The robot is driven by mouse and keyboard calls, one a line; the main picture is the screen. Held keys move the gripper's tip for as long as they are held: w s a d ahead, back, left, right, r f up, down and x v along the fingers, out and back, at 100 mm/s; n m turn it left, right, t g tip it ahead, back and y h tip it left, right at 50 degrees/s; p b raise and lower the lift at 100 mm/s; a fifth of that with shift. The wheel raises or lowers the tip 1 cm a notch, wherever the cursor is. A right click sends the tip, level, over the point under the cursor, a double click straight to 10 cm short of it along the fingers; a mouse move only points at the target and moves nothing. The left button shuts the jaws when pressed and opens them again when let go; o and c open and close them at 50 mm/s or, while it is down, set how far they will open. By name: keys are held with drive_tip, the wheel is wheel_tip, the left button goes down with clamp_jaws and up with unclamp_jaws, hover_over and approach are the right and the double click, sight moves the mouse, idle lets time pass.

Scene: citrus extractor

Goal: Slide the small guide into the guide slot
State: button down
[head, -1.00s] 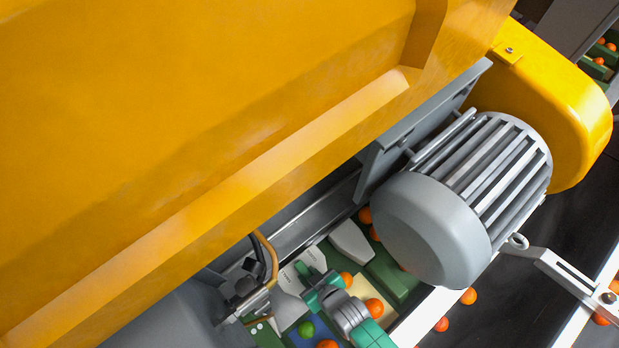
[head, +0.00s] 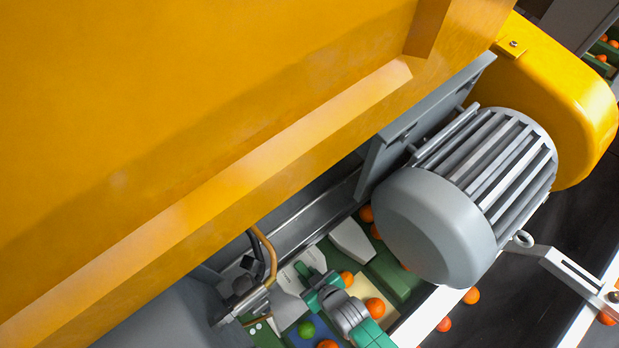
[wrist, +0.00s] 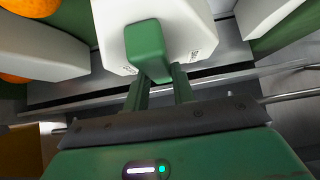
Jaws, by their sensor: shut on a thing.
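The small guide is a white plate (wrist: 190,22) with a green block-shaped grip (wrist: 146,42), close in the wrist view. My gripper (wrist: 160,80) is shut on that grip, one dark finger at each side. In the head view my gripper (head: 312,283) is low at the centre, with the white guide (head: 288,282) at its upper left, partly covered. The grip hides part of the plate. I cannot pick out the guide slot for certain; a grey metal rail (wrist: 235,52) runs behind and below the plate in the wrist view.
Another white guide (head: 351,239) stands up and right of my gripper. White blocks (wrist: 40,50) flank the held guide. A large yellow housing (head: 200,120) overhangs, and a grey motor (head: 430,225) sits close right. Oranges (head: 375,307) lie around my gripper.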

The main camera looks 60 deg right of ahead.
drive_tip(key=shift+f+b, duration=0.65)
drive_tip(key=shift+f, duration=0.25)
drive_tip(key=c, duration=1.1)
unclamp_jaws()
drive_tip(key=p+v, duration=0.2)
drive_tip(key=v, duration=0.5)
drive_tip(key=shift+s+a+r+p, duration=0.15)
drive_tip(key=shift+s+r+p, duration=0.05)
drive_tip(key=shift+r+p, duration=0.1)
